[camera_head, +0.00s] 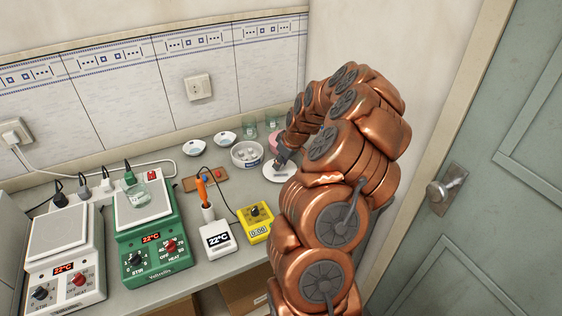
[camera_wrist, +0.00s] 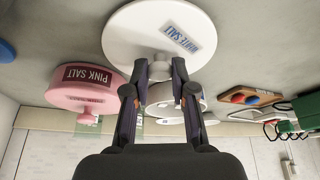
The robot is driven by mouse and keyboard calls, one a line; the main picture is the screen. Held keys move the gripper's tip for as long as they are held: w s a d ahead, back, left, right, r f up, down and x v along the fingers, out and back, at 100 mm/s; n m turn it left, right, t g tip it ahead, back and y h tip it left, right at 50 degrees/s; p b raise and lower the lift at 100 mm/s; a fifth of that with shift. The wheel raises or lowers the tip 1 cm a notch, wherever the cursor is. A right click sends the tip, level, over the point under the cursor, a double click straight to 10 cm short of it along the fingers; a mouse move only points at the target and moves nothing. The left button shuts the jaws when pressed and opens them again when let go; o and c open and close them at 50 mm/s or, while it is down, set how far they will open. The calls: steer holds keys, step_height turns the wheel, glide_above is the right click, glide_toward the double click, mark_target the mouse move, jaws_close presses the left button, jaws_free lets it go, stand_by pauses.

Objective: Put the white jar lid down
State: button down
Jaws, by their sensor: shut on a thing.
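The white jar lid (camera_head: 277,174) is a round disc with a knob, near the bench's right end in the head view. In the wrist view the lid (camera_wrist: 135,38) fills the top middle, with a "WHITE SALT" label. My gripper (camera_wrist: 161,72) is shut on its knob; in the head view my gripper (camera_head: 279,160) is partly hidden by my arm. I cannot tell whether the lid touches the bench. The open white jar (camera_head: 246,155) stands just left of the lid; in the wrist view it is partly hidden behind my fingers.
A pink salt jar (camera_wrist: 86,88) stands close to the lid. Glass beakers (camera_head: 249,127) and small dishes (camera_head: 224,138) stand along the wall. A wooden board (camera_head: 205,179), a yellow meter (camera_head: 256,222) and a green hotplate stirrer (camera_head: 152,232) are to the left.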

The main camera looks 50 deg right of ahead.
steer(key=shift+f, duration=0.15)
steer(key=c, duration=1)
jaws_free()
steer(key=shift+o, duration=0.2)
